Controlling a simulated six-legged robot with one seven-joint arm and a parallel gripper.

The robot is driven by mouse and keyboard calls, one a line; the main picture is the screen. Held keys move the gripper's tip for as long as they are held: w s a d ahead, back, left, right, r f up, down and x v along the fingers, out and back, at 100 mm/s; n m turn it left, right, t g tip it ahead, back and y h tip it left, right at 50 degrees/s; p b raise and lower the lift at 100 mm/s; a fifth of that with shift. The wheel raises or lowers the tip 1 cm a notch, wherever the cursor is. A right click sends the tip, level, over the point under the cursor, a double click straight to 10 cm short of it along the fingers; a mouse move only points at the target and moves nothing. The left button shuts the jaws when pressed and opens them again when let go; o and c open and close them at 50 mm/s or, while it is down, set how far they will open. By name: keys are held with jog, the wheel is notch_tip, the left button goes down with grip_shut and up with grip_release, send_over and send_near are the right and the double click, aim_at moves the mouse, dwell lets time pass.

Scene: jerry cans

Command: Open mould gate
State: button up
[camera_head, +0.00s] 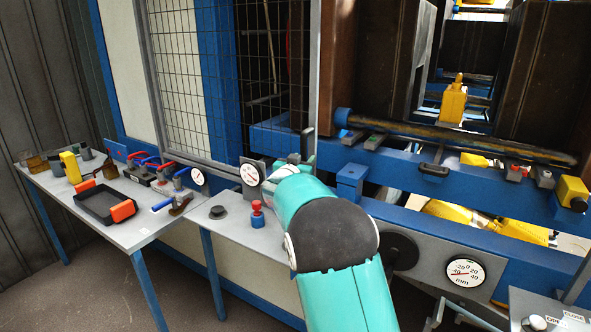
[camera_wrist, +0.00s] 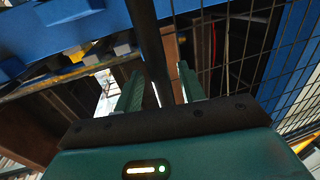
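The mould gate (camera_head: 268,75) is a dark wire-mesh panel in a grey frame, left of the brown mould blocks in the head view. Its mesh also shows at the right of the wrist view (camera_wrist: 292,70). My gripper (camera_head: 306,150) is at the lower right edge of the gate, beside its upright grey edge bar (camera_head: 316,60). In the wrist view, my gripper (camera_wrist: 159,74) has its two teal fingers apart. A dark upright bar (camera_wrist: 150,45) runs between them, with a gap to the right finger. I cannot tell whether the left finger touches it.
A blue rail (camera_head: 400,170) with a dark rod crosses the machine on the right. A grey bench (camera_head: 140,215) with a black tray (camera_head: 105,203), clamps and a yellow can stands left. A red knob (camera_head: 257,212) and gauges are near my arm.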

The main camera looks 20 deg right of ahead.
jog(key=v, duration=1.3)
jog(key=shift+r, duration=0.1)
jog(key=s+a+r+n+y, duration=0.2)
jog(key=s+a+n+y, duration=0.15)
jog(key=s+y, duration=0.3)
jog(key=s+a+r+n+y, duration=0.3)
jog(key=s+a+y, duration=0.2)
jog(key=s, duration=0.2)
jog(key=s+d+f+g, duration=0.1)
jog(key=s+f+g, duration=0.2)
jog(key=s, duration=0.6)
jog(key=s+d+f+g, duration=0.1)
jog(key=s+f+g, duration=0.2)
jog(key=s, duration=0.6)
jog(key=s+d+f+n+g, duration=0.1)
jog(key=s+f, duration=0.3)
jog(key=s, duration=0.5)
jog(key=shift+s+f+g+h, duration=0.15)
jog(key=shift+s+g+h, duration=0.15)
jog(key=shift+g, duration=0.6)
jog(key=shift+w+a, duration=0.1)
